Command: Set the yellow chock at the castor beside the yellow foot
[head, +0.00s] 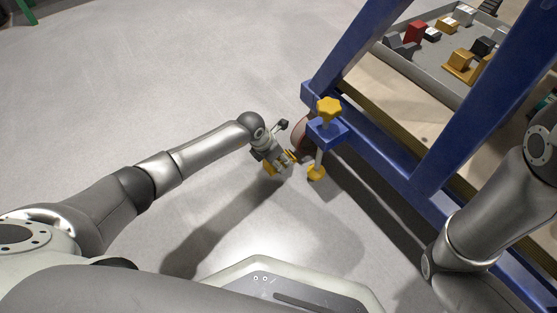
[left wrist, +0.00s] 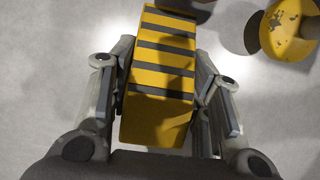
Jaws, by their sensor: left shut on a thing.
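The yellow chock (left wrist: 162,75) has dark grey stripes across its sloping face. My left gripper (head: 279,163) is shut on it, with one finger along each side in the left wrist view. In the head view the gripper hides most of the chock, low near the floor. The brown castor (head: 300,138) is just beyond, under the blue frame's corner; its edge shows at the top of the left wrist view. The yellow foot (head: 316,174) stands on the floor right of the gripper and also shows in the left wrist view (left wrist: 284,36). My right gripper is out of view.
The blue frame (head: 375,150) slants across the right side. A yellow star knob (head: 329,109) tops the foot's stem above a blue bracket (head: 327,131). A grey tray (head: 450,75) on the frame holds several coloured blocks. Floor left of the gripper is clear.

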